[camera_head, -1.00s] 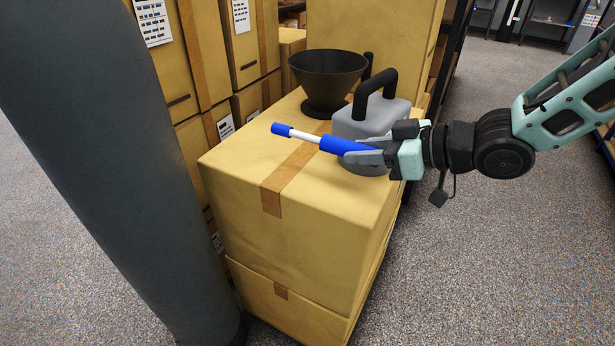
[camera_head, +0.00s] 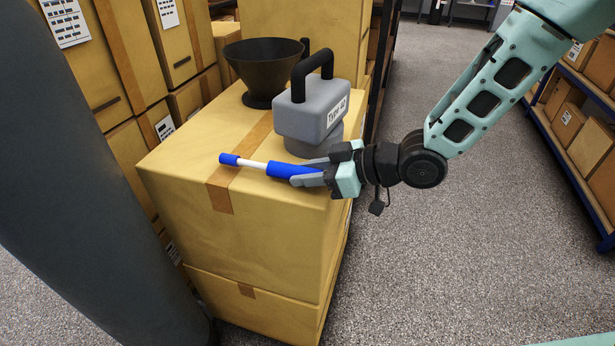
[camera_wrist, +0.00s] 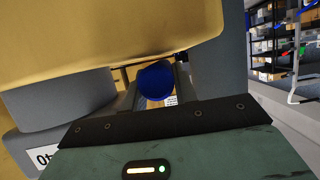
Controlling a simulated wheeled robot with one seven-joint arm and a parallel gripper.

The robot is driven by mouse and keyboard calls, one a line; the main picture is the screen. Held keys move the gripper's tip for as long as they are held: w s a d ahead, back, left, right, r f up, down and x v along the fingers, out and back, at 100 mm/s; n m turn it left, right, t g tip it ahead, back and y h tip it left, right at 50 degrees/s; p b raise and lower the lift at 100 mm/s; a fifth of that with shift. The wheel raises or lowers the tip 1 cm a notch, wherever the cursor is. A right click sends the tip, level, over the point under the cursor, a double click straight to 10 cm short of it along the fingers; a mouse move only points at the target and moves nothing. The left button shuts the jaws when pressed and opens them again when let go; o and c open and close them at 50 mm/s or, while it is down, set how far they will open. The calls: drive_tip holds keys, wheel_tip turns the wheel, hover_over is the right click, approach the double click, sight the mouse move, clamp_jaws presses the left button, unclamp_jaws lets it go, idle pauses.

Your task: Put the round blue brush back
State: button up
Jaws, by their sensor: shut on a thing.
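The round blue brush (camera_head: 262,165) has a blue tip, a white neck and a blue handle. It lies roughly level over the top of the upper cardboard box (camera_head: 270,225), its tip pointing left. My gripper (camera_head: 308,174) is shut on the handle end, at the box's right front edge. In the wrist view the blue round end of the brush (camera_wrist: 156,80) shows between the fingers. I cannot tell whether the brush touches the box.
On the box stand a grey block with a black handle (camera_head: 312,112) and a dark funnel-shaped bowl (camera_head: 264,70), both behind the brush. Stacked boxes (camera_head: 125,60) stand at left. A shelf (camera_head: 580,130) is at right. The carpet (camera_head: 440,270) between is clear.

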drive_tip(key=shift+f, duration=0.3)
drive_tip(key=shift+f, duration=0.1)
drive_tip(key=o, duration=1)
drive_tip(key=shift+f+b, duration=0.2)
drive_tip(key=shift+b, duration=0.25)
